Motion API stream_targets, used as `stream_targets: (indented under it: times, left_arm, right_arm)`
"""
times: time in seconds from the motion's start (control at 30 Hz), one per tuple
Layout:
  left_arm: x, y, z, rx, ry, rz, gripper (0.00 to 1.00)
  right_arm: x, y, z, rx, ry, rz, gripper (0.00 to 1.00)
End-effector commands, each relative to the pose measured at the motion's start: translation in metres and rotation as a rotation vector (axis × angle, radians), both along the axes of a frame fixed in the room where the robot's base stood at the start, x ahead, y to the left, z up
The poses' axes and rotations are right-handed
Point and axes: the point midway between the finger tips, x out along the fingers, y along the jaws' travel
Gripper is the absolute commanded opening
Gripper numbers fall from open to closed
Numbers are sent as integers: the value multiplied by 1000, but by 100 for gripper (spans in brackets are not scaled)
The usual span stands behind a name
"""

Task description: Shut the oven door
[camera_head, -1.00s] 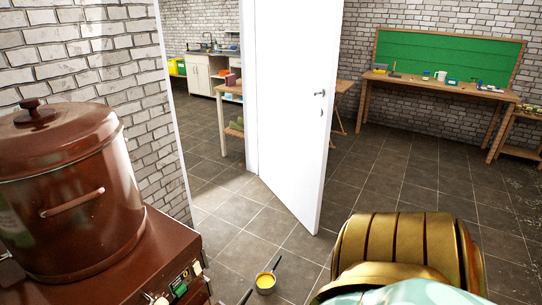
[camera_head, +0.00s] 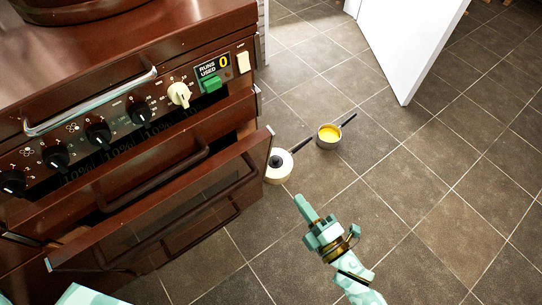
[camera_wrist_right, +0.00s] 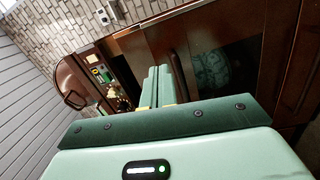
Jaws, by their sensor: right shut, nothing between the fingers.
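The brown oven has a door (camera_head: 165,215) that hangs partly open, tilted outward, with a dark window and a long bar handle. A second brown door or panel (camera_head: 140,165) with its own handle is also tilted out just above it. My right gripper (camera_head: 303,203) is shut and empty, to the right of the oven door and apart from it in the head view. In the wrist view its closed fingers (camera_wrist_right: 155,85) point toward the brown stove front, with a dark bar handle (camera_wrist_right: 180,75) close by. My left gripper is out of view.
The stove's control panel has black knobs, a cream knob (camera_head: 179,94) and a "RUNS USED" counter (camera_head: 211,70). A lidded cream pan (camera_head: 279,174) and a pan with yellow contents (camera_head: 329,134) stand on the tiled floor. A white door (camera_head: 410,40) stands beyond; floor at right is clear.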

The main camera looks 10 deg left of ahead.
Motion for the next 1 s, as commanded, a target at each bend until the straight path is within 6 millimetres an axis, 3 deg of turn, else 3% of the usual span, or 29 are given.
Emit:
stream_targets:
  times: [0.03, 0.27, 0.47, 0.8, 1.0]
  left_arm:
    - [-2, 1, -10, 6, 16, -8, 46]
    - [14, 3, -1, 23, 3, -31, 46]
    - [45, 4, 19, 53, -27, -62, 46]
    - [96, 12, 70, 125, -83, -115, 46]
    - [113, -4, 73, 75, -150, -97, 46]
  right_arm:
    - [2, 7, -5, -2, -52, 24, 0]
    - [11, 25, 16, -3, -159, 56, 0]
    - [33, 51, 21, -4, -154, 54, 0]
    - [69, 92, 29, -4, -150, 53, 0]
    - [87, 113, 33, -4, -149, 52, 0]
